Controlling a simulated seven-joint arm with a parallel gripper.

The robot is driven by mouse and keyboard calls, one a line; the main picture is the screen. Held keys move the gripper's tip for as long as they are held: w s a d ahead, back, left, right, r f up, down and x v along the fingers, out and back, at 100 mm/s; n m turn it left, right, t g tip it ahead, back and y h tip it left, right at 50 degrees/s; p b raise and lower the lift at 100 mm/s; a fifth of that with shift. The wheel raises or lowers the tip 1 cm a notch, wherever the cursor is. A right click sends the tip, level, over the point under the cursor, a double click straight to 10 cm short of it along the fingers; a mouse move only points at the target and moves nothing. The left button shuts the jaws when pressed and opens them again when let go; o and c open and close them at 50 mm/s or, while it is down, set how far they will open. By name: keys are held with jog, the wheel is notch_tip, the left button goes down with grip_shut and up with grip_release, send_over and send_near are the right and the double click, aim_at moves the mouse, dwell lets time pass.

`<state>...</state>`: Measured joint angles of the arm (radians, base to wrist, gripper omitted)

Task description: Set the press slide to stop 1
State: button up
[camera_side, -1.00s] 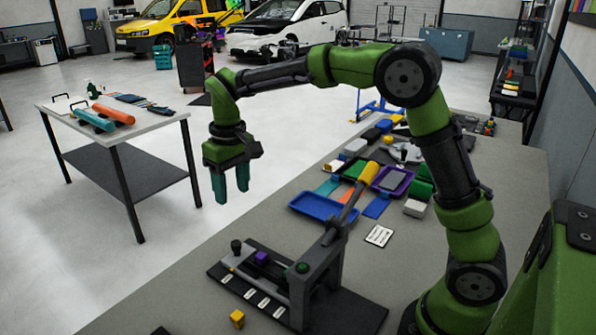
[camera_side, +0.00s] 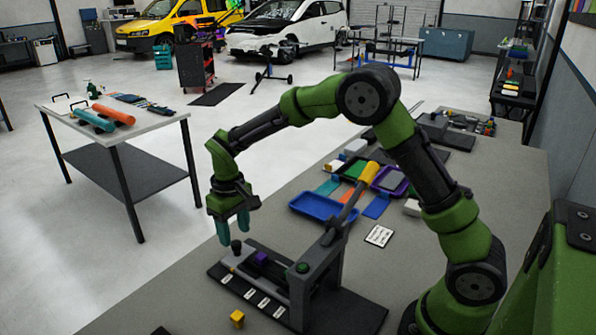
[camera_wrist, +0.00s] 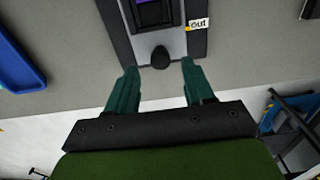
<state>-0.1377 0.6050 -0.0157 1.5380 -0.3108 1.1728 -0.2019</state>
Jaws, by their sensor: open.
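The press (camera_side: 318,270) stands on a dark base on the bench, its yellow-handled lever (camera_side: 362,182) raised at a slant. Its slide (camera_side: 248,254) carries a purple block (camera_side: 261,258) and ends in a black knob (camera_side: 236,246). My gripper (camera_side: 234,232) is open, pointing down just above the knob end. In the wrist view, the knob (camera_wrist: 160,58) shows between and just beyond the green fingertips (camera_wrist: 157,68), with no visible contact. The purple block (camera_wrist: 154,14) is cut by the top edge. White labels (camera_side: 250,293) line the base; one reads "out" (camera_wrist: 198,24).
A yellow cube (camera_side: 237,318) lies on the bench near the base. A blue tray (camera_side: 322,206), colored strips and a white card (camera_side: 379,236) lie behind the press. A side table (camera_side: 110,140) stands at the left across open floor.

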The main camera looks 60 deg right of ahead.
aim_at(236, 243)
jog(key=shift+f, duration=1.6)
grip_shut()
